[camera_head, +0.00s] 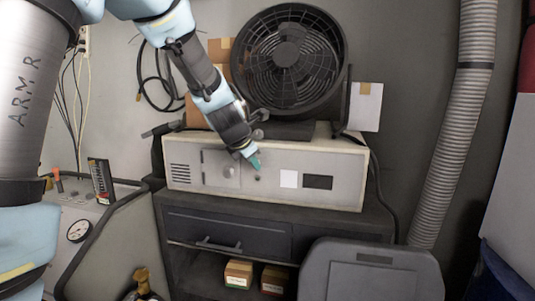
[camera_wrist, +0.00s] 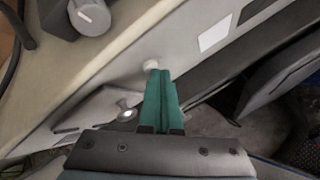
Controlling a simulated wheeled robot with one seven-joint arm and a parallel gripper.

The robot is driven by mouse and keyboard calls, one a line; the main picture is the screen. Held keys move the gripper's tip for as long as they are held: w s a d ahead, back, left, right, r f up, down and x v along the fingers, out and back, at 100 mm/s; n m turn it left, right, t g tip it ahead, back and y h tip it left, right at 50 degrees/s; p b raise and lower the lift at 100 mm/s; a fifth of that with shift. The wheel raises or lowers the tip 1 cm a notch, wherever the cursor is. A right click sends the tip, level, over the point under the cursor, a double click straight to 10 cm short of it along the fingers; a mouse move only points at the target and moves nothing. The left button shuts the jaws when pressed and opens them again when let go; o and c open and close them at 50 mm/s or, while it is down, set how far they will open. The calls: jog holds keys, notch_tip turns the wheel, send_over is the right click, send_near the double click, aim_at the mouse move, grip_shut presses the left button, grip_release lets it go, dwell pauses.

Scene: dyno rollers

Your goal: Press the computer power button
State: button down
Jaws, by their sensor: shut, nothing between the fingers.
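The computer is a long beige box (camera_head: 338,184) lying on the dark cabinet, its front panel facing me. In the wrist view a small pale round button (camera_wrist: 151,64) stands out from that panel (camera_wrist: 105,62). My gripper (camera_head: 255,162) points down at the front panel in the head view. Its green fingers (camera_wrist: 159,74) are shut together with nothing between them. In the wrist view their tips lie right beside the button; I cannot tell whether they touch it. A small dark round spot (camera_head: 257,178) shows just below the fingertips in the head view.
A white label (camera_head: 289,179) and dark window (camera_head: 318,182) lie to the right. A black fan (camera_head: 288,62) stands behind; a grey chair-like back (camera_head: 370,272) is in front.

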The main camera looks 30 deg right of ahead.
jog(key=shift+a, duration=0.1)
dwell(0.5)
jog(key=shift+s+a, duration=0.2)
jog(key=shift+s, duration=0.1)
jog(key=s+a+b, duration=0.2)
jog(key=s+a, duration=0.2)
jog(key=shift+s, duration=0.2)
dwell(0.4)
jog(key=shift+a, duration=0.15)
